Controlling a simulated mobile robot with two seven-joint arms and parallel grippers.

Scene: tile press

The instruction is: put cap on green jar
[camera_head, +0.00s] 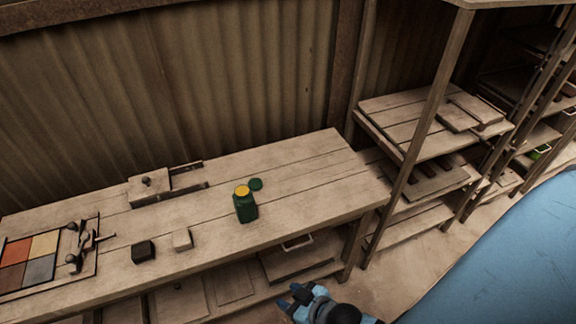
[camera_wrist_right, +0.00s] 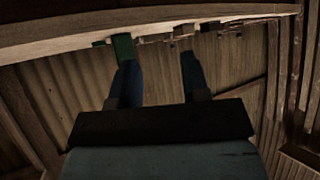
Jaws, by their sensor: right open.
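A dark green jar (camera_head: 246,210) stands upright on the wooden bench, its open mouth showing yellow inside. The green cap (camera_head: 256,184) lies on the bench just behind and right of the jar, apart from it. My right gripper (camera_head: 290,296) is low in front of the bench's front edge, open and empty, away from both. In the right wrist view, its two blue fingers (camera_wrist_right: 160,75) are spread, and the green jar (camera_wrist_right: 124,47) shows beyond the left finger. My left gripper is out of view.
On the bench (camera_head: 320,170) are a dark block (camera_head: 143,251), a pale block (camera_head: 182,239), a wooden press-like piece (camera_head: 148,187) and a tray of coloured tiles (camera_head: 30,262). A corrugated wall rises behind. Shelves (camera_head: 420,130) stand right. The bench right of the jar is clear.

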